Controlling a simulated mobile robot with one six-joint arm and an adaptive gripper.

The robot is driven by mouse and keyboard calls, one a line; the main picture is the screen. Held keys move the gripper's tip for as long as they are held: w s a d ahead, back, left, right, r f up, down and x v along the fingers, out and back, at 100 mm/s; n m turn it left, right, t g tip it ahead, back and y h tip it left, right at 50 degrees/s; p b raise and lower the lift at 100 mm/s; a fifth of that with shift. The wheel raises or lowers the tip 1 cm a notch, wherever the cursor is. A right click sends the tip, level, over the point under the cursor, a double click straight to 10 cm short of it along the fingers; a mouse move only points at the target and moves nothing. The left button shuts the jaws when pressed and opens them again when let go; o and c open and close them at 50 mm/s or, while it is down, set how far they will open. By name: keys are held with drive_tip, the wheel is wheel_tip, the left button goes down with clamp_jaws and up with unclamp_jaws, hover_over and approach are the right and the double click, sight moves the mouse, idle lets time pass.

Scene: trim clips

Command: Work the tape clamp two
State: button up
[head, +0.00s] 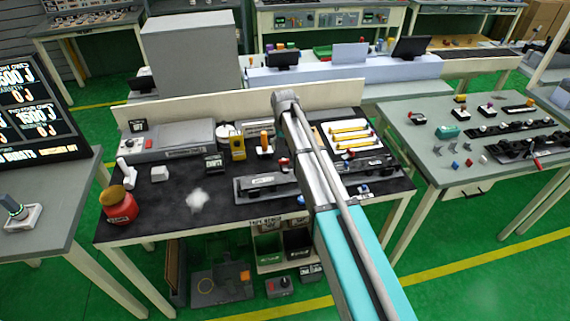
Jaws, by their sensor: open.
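I cannot tell for certain which thing is tape clamp two. A dark clamp-like fixture with a pale label (262,181) lies on the black-topped table, left of my arm. A similar dark fixture (372,164) lies on the same table, right of my arm. On the right-hand table are more long dark fixtures, one (517,151) with a red lever. My arm reaches up from the lower right across the black-topped table. My gripper cannot be made out; it seems hidden behind my arm. No label reading "two" is legible.
The black table (150,213) also holds a red jar (119,206), a yellow device (237,147) and a white tray with yellow bars (349,130). Bins stand beneath it. A screen (36,107) stands on the left table. Green floor separates the tables.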

sight(284, 159)
drive_tip(key=shift+f+b, duration=3.15)
drive_tip(key=shift+f, duration=0.3)
drive_tip(key=c, duration=1.1)
drive_tip(key=shift+d, duration=0.1)
drive_tip(key=shift+c, duration=0.3)
